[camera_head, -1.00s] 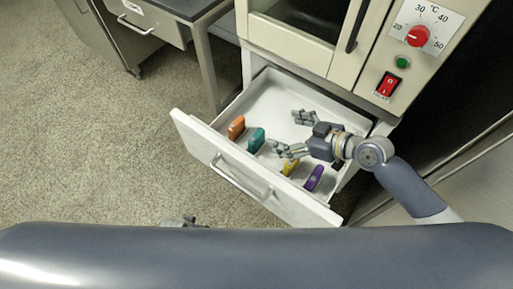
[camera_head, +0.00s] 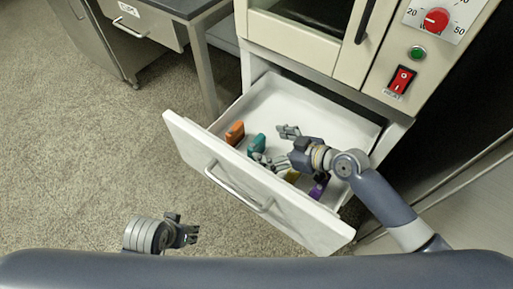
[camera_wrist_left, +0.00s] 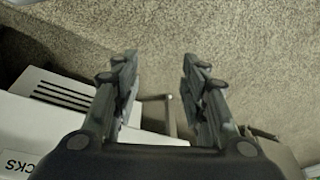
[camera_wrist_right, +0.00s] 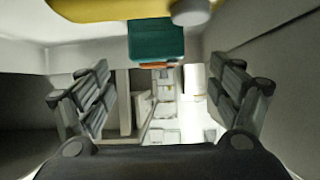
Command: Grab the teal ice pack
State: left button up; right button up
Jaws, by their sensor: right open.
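The teal ice pack (camera_head: 257,143) stands inside the open white drawer (camera_head: 240,185), near its front wall. My right gripper (camera_head: 276,147) is inside the drawer with its fingers spread, just right of the teal pack and empty. In the right wrist view the teal pack (camera_wrist_right: 156,40) appears ahead, in the upper middle between the open fingers (camera_wrist_right: 160,95), apart from them. My left gripper (camera_head: 193,235) hangs over the floor outside the drawer. The left wrist view shows its fingers (camera_wrist_left: 159,62) apart with nothing between them.
An orange pack (camera_head: 235,132) stands left of the teal one. A yellow pack (camera_head: 292,175) and a purple pack (camera_head: 318,187) stand to its right, partly behind my right gripper. The drawer's front wall and handle (camera_head: 238,190) face me. A cabinet with a red switch (camera_head: 402,80) rises above.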

aim_at(258, 142)
jog(key=shift+b+x, duration=0.5)
jog(key=shift+x, duration=2.1)
pick_arm(q)
jog(key=v, duration=0.4)
jog(key=shift+w+r, duration=0.1)
jog(key=shift+w, duration=0.05)
pick_arm(e)
jog(key=shift+w+d, duration=0.1)
jog(key=shift+d, duration=0.05)
jog(key=c, duration=1.2)
